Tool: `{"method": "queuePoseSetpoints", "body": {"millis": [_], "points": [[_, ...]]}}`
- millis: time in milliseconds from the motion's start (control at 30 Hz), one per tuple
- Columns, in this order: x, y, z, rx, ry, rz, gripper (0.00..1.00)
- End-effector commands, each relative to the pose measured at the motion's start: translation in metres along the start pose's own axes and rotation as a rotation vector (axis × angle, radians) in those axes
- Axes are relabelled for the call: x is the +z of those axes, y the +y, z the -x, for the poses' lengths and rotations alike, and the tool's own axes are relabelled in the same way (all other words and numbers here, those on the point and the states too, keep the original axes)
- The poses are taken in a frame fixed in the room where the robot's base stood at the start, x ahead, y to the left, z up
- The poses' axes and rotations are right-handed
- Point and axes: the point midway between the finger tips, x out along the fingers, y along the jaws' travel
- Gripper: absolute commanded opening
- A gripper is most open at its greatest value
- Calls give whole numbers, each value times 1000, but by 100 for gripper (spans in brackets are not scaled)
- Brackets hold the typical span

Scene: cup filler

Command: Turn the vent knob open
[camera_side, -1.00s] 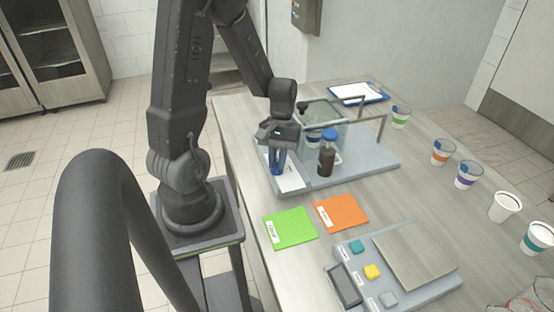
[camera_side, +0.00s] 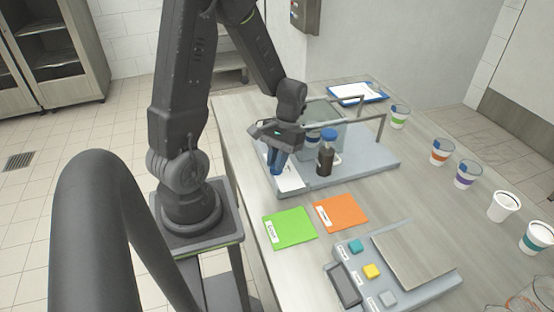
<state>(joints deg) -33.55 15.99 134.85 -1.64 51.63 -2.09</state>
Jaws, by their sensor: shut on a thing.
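My gripper (camera_side: 277,166) points down at the front left end of the cup filler (camera_side: 366,161), above a white plate (camera_side: 290,181). Its jaws are shut, with blue at their lower end. The vent knob itself cannot be made out; the jaws cover the place where they grip. The filler has a grey base, a clear box (camera_side: 325,113) and grey rails (camera_side: 372,119). A dark bottle with a blue cap (camera_side: 326,158) stands on the base just right of my gripper. A cup shows partly behind the bottle, inside or behind the box.
A green card (camera_side: 290,228) and an orange card (camera_side: 341,213) lie in front of the filler. A button panel with a flat plate (camera_side: 415,259) is nearer. Several cups (camera_side: 467,175) line the right side. A clipboard (camera_side: 358,92) lies at the back.

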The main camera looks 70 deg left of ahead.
Motion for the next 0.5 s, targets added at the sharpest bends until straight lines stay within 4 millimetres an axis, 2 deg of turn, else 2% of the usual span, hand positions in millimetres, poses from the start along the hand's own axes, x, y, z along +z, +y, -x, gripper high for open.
{"method": "queuePoseSetpoints", "body": {"millis": [133, 167, 200, 400, 500], "points": [[0, 0, 0, 1, -1, 1, 0], [0, 0, 0, 1, -1, 1, 14], [0, 0, 0, 1, -1, 1, 18], [0, 0, 0, 1, 0, 1, 37], [0, 0, 0, 1, 0, 1, 38]]}}
